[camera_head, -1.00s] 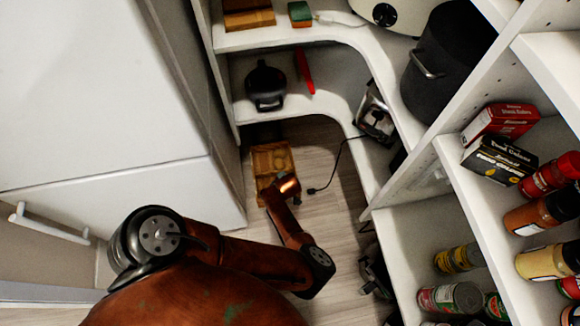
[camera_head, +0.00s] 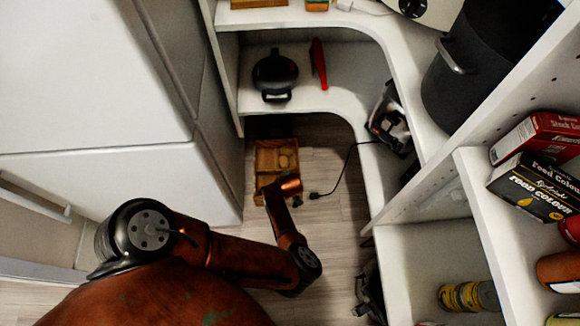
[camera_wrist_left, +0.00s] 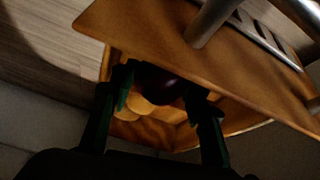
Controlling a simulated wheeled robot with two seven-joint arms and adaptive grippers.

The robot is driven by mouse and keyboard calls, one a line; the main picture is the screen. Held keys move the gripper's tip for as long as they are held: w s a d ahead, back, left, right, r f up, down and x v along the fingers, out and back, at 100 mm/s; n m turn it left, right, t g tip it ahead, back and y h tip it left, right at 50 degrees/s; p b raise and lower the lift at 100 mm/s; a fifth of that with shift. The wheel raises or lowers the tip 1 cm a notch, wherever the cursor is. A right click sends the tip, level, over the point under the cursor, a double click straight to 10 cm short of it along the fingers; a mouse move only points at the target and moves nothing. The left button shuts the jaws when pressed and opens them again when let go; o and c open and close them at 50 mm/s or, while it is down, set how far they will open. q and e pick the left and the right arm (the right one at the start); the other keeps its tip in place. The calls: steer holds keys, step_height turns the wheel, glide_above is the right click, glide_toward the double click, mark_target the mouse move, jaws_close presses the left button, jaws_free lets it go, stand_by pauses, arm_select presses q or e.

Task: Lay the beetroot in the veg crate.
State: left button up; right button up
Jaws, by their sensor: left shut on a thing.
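The veg crate (camera_head: 260,160) is a wooden crate on the floor below the shelves, with round tan vegetables in it. In the left wrist view its wooden side (camera_wrist_left: 258,127) shows behind the fingers. My left gripper (camera_wrist_left: 160,92) is shut on the beetroot (camera_wrist_left: 152,80), a dark round thing between the green-black fingertips. The beetroot is in front of the tan vegetables in that view; I cannot tell if it touches them. My right gripper is not in view.
A flat wooden panel (camera_wrist_left: 190,62) with metal bars crosses the upper left wrist view, close to the fingers. White shelving (camera_head: 300,101) with a black pot (camera_head: 275,75) rises behind the crate. A cable (camera_head: 345,170) lies on the floor at right. A white cabinet stands left.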

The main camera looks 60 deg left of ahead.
arm_select(q)
steer(key=shift+f, duration=0.1)
stand_by(0.3)
steer(key=shift+f, duration=0.45)
steer(key=o, duration=0.8)
steer(key=shift+c, duration=0.2)
steer(key=shift+o, duration=1)
